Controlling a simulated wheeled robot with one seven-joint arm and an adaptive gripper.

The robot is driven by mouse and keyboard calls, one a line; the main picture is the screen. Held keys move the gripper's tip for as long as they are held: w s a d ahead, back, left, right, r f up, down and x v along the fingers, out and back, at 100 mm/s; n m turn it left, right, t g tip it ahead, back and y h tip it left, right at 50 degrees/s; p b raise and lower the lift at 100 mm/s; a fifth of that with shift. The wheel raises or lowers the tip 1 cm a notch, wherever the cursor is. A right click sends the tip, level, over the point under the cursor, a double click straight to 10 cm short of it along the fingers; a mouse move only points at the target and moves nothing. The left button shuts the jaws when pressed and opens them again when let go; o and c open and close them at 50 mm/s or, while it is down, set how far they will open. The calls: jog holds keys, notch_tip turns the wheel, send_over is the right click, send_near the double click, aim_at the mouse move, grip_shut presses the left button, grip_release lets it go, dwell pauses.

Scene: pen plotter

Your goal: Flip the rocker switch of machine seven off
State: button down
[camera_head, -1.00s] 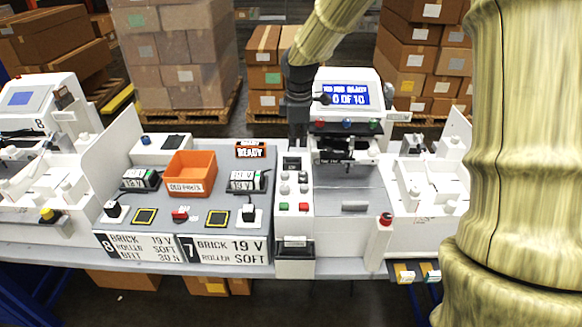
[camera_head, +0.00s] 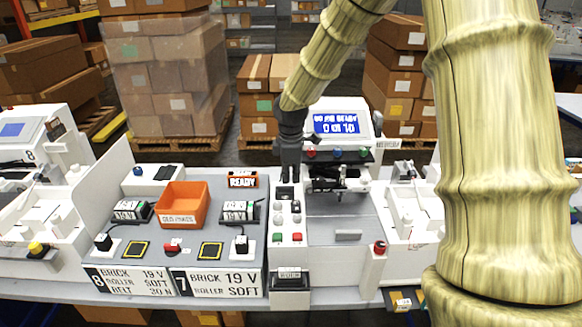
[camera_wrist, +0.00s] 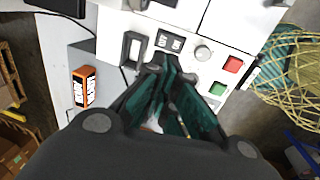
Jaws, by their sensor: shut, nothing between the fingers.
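The control panel of the machine at the centre (camera_head: 287,222) is a narrow white strip with buttons and knobs. My gripper (camera_head: 289,180) is over its top end, pointing down. In the wrist view my gripper (camera_wrist: 160,72) has its dark green fingers together, empty, over the panel. Just beyond the fingertips are a black-framed switch with a pale middle (camera_wrist: 132,48) and a pair of small dark keys (camera_wrist: 170,42). I cannot tell for sure which is the rocker, its position, or whether the fingers touch anything. The machine's number is not readable here.
A blue display (camera_head: 336,123) stands behind the panel. An orange bin (camera_head: 183,206) and a READY sign (camera_head: 242,179) are to its left, with label plates 8 and 7 (camera_head: 216,283) in front. A red-capped post (camera_head: 379,248) stands to the right. Green and red buttons (camera_wrist: 232,64) are near the fingers.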

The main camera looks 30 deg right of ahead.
aim_at(296, 206)
jog(key=shift+w+d+f+p, duration=0.15)
jog(key=shift+f+p, duration=0.4)
jog(key=shift+f, duration=1)
jog(key=shift+w+d+f+p, duration=0.1)
jog(key=shift+w+f+p, duration=0.3)
jog(key=shift+f, duration=1.1)
jog(key=shift+w+d+f+p, duration=0.1)
jog(key=shift+f+p, duration=0.6)
jog(key=shift+f, duration=0.85)
